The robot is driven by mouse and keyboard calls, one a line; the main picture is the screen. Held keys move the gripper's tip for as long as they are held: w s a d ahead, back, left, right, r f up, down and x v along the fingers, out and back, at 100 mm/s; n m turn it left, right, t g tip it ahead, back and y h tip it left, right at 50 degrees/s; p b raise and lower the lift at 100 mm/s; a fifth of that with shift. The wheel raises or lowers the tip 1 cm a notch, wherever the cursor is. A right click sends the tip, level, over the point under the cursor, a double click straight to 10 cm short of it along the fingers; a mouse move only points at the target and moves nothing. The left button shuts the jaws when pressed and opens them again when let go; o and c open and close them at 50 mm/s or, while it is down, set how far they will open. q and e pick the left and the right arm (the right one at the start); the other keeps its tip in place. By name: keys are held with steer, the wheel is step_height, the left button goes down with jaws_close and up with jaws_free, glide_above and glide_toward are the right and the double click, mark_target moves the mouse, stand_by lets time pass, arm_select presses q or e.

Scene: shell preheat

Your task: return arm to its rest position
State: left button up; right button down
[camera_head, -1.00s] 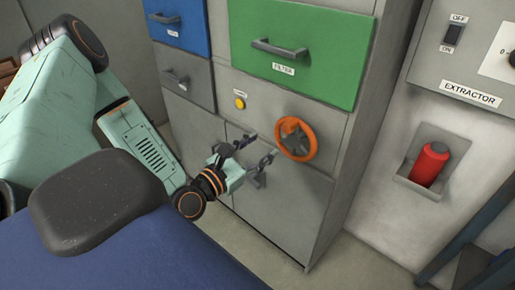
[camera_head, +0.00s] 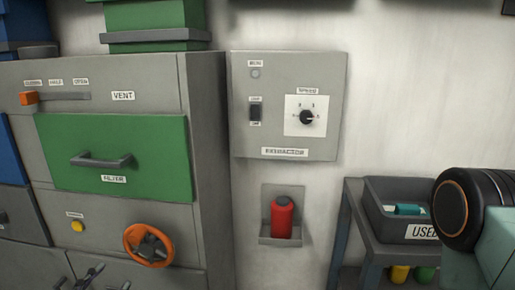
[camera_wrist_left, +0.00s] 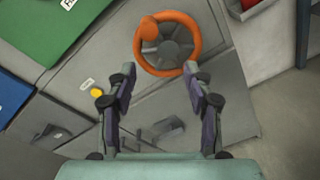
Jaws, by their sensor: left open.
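In the left wrist view the handwheel (camera_wrist_left: 170,48) lies just beyond the fingertips; I cannot tell any contact. My right gripper is not in view.
The EXTRACTOR panel (camera_head: 245,135) and a red cylinder (camera_head: 282,215) in a holder are on the wall. A dark bin (camera_head: 385,222) stands on a side table at right.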

arm_select(q)
steer(key=s+d+f+m+g+h, duration=0.1)
steer(key=s+d+f+m+g, duration=0.25)
steer(key=f+m, duration=0.35)
steer(key=s+d+f+m+g, duration=0.3)
steer(key=f+m+g, duration=0.2)
steer(key=m, duration=0.4)
steer(key=s+d+f+m+g, duration=0.1)
steer(key=s+f+m+g, duration=0.1)
steer(key=s+m, duration=0.2)
steer(key=s+d+f+m+g+y, duration=0.1)
steer(key=s+d+f+m+g, duration=0.1)
steer(key=s, duration=0.7)
steer(key=s+d+f+m+g, duration=0.2)
steer(key=s+f+m+g, duration=0.2)
steer(key=s+m, duration=0.2)
steer(key=shift+s+d+y, duration=0.25)
steer(key=shift+y, duration=0.05)
steer(key=shift+g, duration=0.25)
